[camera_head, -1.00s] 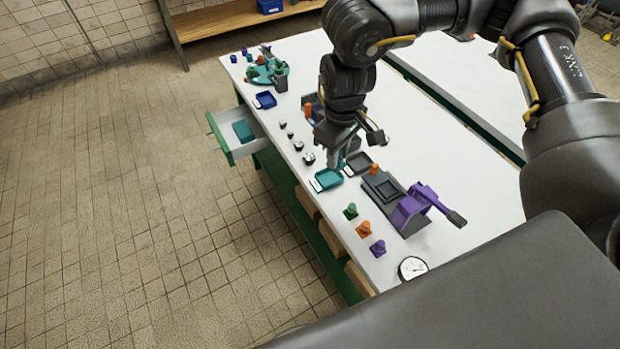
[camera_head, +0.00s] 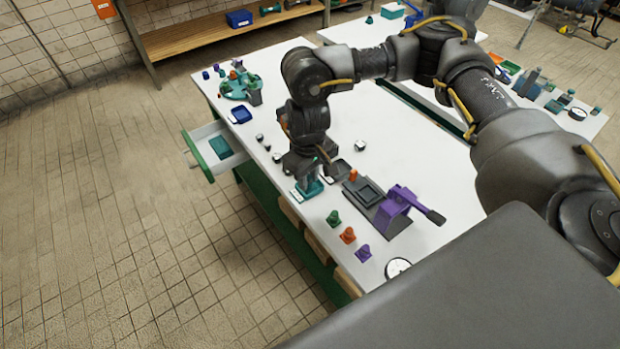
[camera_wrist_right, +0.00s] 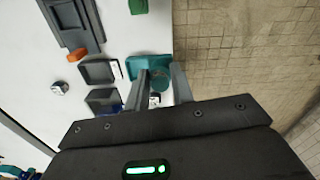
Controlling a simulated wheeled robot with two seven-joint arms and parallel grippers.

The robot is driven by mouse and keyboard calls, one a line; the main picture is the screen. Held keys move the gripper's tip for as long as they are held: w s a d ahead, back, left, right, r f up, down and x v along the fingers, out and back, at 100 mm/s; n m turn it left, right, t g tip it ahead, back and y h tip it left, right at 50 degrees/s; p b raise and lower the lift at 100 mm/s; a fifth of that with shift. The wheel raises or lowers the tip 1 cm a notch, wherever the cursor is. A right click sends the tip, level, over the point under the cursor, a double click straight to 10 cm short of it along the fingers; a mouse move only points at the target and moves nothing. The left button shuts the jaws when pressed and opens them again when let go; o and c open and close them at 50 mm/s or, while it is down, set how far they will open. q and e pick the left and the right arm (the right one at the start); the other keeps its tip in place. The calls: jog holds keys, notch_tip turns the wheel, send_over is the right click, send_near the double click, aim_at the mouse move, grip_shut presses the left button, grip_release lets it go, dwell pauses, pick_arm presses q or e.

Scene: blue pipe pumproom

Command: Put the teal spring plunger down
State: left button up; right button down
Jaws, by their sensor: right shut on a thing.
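My right gripper (camera_head: 312,178) points down over a teal tray (camera_head: 299,195) near the table's left edge. It is shut on the teal spring plunger (camera_wrist_right: 161,82), which shows between the two fingers in the right wrist view. The gripper (camera_wrist_right: 160,88) hides part of the plunger and of the teal tray (camera_wrist_right: 134,66). I cannot tell whether the plunger touches the tray floor. My left gripper is not in view.
Dark trays (camera_wrist_right: 100,71) lie beside the teal tray. Green (camera_head: 333,218), orange (camera_head: 347,235) and purple (camera_head: 363,252) plungers stand along the near edge. A fixture with a purple clamp (camera_head: 396,207) is close by. An open drawer (camera_head: 215,150) juts out left.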

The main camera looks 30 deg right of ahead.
jog(key=w+d+f, duration=0.1)
jog(key=w+f, duration=0.1)
jog(key=w+d+f, duration=0.1)
jog(key=f, duration=0.1)
jog(key=w+d+f, duration=0.1)
jog(key=w+f, duration=0.1)
jog(key=shift+w+d+f+b, duration=0.1)
jog(key=shift+w+b, duration=0.2)
jog(key=shift+b, duration=0.05)
jog(key=shift+w+d+f, duration=0.1)
jog(key=shift+f, duration=0.15)
jog(key=shift+w+f, duration=0.1)
jog(key=shift+f, duration=1.45)
jog(key=shift+f, duration=0.15)
jog(key=c, duration=1.5)
grip_release()
notch_tip(320, 180, up, 12)
jog(key=shift+r, duration=0.2)
